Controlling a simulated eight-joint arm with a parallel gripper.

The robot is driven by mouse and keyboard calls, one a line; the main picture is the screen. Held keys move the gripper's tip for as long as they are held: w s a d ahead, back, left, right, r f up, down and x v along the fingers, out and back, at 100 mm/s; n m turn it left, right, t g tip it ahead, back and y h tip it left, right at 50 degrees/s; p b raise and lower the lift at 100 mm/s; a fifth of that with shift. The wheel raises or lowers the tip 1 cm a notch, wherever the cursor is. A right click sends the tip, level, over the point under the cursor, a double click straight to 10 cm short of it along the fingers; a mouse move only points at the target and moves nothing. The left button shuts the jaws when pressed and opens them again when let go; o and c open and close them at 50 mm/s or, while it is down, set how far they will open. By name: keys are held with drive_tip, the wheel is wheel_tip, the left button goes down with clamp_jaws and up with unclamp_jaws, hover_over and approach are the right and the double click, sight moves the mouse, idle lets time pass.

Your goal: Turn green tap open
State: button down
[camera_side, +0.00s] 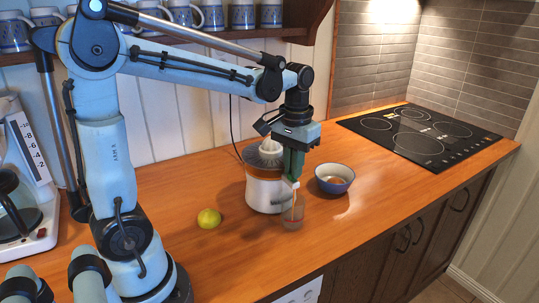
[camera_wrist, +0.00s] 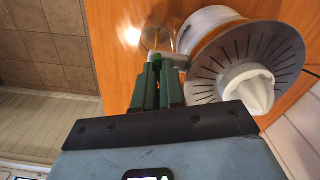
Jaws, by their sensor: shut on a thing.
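The white citrus juicer (camera_side: 264,190) stands on the wooden counter, with a grey strainer and a white reamer on top. It also shows in the wrist view (camera_wrist: 245,60). My gripper (camera_side: 291,177) points down in front of the juicer and is shut on the green tap. Its green fingers show in the wrist view (camera_wrist: 158,62). A clear glass (camera_side: 293,217) stands below the spout.
A blue-and-white bowl (camera_side: 334,180) stands just right of the juicer. A yellow-green citrus fruit (camera_side: 209,218) lies to the left. A black hob (camera_side: 420,134) is at the back right, and a coffee maker (camera_side: 22,200) at the far left. The counter's front edge is close to the glass.

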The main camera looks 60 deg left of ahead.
drive_tip(key=n, duration=1.3)
drive_tip(key=shift+n, duration=0.4)
drive_tip(key=shift+a, duration=0.1)
drive_tip(key=c, duration=1.2)
unclamp_jaws()
drive_tip(key=shift+r, duration=0.1)
wheel_tip(320, 180, up, 12)
